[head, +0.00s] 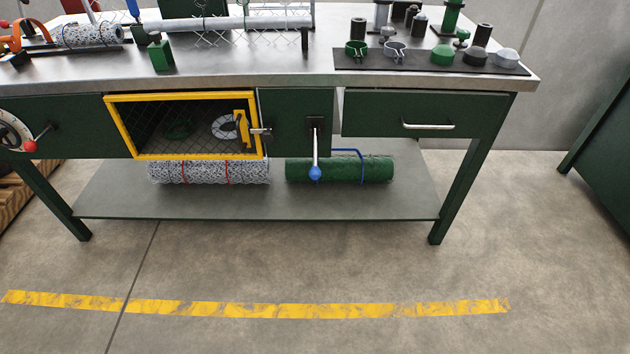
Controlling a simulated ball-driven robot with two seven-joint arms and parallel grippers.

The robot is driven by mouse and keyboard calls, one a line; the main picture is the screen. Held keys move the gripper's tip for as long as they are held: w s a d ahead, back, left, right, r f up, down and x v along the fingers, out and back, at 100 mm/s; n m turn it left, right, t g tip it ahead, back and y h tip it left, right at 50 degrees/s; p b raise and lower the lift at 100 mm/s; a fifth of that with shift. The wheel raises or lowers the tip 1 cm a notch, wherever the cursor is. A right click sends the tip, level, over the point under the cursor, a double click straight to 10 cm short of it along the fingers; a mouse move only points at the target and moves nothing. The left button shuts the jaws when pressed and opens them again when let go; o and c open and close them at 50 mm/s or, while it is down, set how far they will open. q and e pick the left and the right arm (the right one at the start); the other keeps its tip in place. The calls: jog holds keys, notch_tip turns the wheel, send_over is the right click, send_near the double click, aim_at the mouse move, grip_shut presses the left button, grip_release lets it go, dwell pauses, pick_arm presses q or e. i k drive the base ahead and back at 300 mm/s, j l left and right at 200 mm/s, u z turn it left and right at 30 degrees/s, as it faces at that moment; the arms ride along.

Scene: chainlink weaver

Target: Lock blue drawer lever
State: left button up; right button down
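The blue drawer lever is a metal lever (316,150) with a blue knob (315,173) on its lower end. It hangs straight down from a dark plate on the green front of the bench, between the yellow-framed mesh door and the drawer. The green drawer (380,115) with a silver bar handle (428,126) is to the right of the lever. The drawer front looks slightly forward of the panel beside it, but I cannot tell surely whether it is fully shut. Neither of my grippers shows in the head view.
The yellow-framed mesh door (112,128) is left of the lever, with a yellow latch (242,130). A red-knobbed handwheel (14,132) is at far left. Mesh rolls lie on the lower shelf (260,204). The floor in front, with a yellow line (270,310), is clear.

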aim_at(314, 173)
jog(key=i+l, duration=0.75)
jog(key=l, duration=0.25)
jog(key=u, duration=0.05)
